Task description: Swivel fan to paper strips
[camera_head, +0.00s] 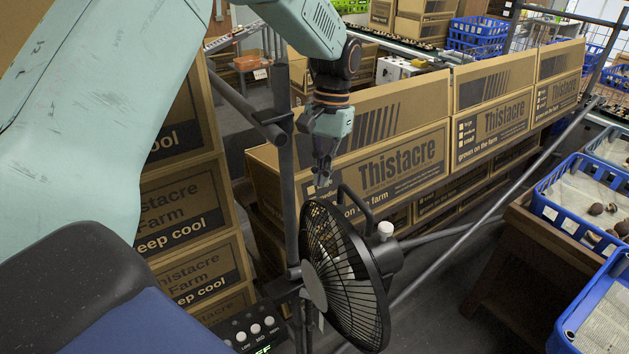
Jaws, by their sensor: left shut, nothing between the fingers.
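A black fan (345,275) with a round wire cage is mounted beside an upright dark pole (287,170). Its cage faces the lower left, and its motor housing with a pale knob (385,231) is at the back right. My left gripper (322,183) points down just above the top of the fan, close to the cage and a curved black handle (354,208). It is shut with nothing in it. I cannot tell whether its tips touch the cage. A small pale strip shows at the cage's lower left edge (321,321). My right gripper is not in view.
Stacked Thistacre boxes (400,160) stand behind the fan, and more boxes (185,205) are stacked at the left. A control panel with round buttons (255,329) is below. Blue crates with mushrooms (575,240) are at the right. Diagonal metal bars cross behind the fan.

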